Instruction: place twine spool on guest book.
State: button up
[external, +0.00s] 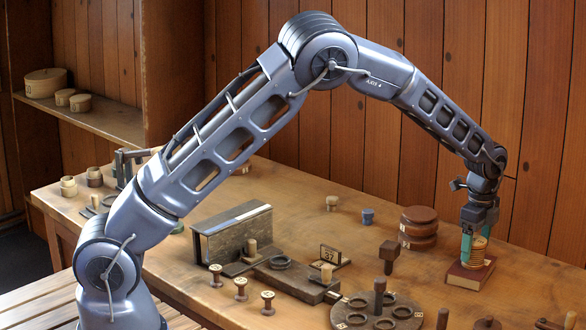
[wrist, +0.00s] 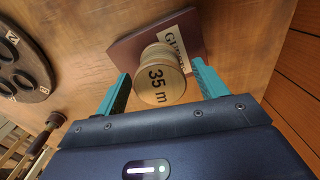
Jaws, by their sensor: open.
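The twine spool (external: 480,257) is pale tan and stands on the dark red guest book (external: 456,279) at the right of the table in the external view. In the wrist view the spool (wrist: 160,82) shows its end marked "35 m", and the book (wrist: 128,48) lies beneath it with a partly hidden "GUEST" label. My gripper (external: 475,245) is above the book with its teal fingers on either side of the spool. In the wrist view my gripper (wrist: 161,76) is open, with gaps visible beside the spool. The spool's underside is hidden.
A dark round holder (external: 355,318) with rings and a peg stands left of the book. Several small spools (external: 240,287) stand at the front. The wooden wall (external: 540,130) is behind.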

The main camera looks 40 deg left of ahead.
aim_at(476, 240)
notch_tip(476, 240, up, 11)
jog(key=s+a+r+n+t, duration=0.1)
jog(key=s+a+r+n, duration=0.2)
jog(key=s+a+r, duration=0.4)
jog(key=s+a+r+n+h, duration=0.1)
jog(key=s+a+r+n, duration=0.25)
jog(key=a+r, duration=0.45)
jog(key=s+a+r+n+t, duration=0.15)
jog(key=s+a+r, duration=0.35)
jog(key=a, duration=0.5)
jog(key=s+a+f+n, duration=0.1)
jog(key=s+a+n, duration=0.2)
jog(key=s, duration=0.7)
jog(key=s+a+f+n+t, duration=0.1)
jog(key=s+a+n, duration=0.2)
jog(key=s+a, duration=0.3)
jog(key=s+a+f+n+t+y, duration=0.1)
jog(key=s+a+n, duration=0.3)
jog(key=s, duration=1)
jog(key=shift+s+a+f, duration=0.2)
jog(key=shift+s+a, duration=0.1)
jog(key=shift+a, duration=0.3)
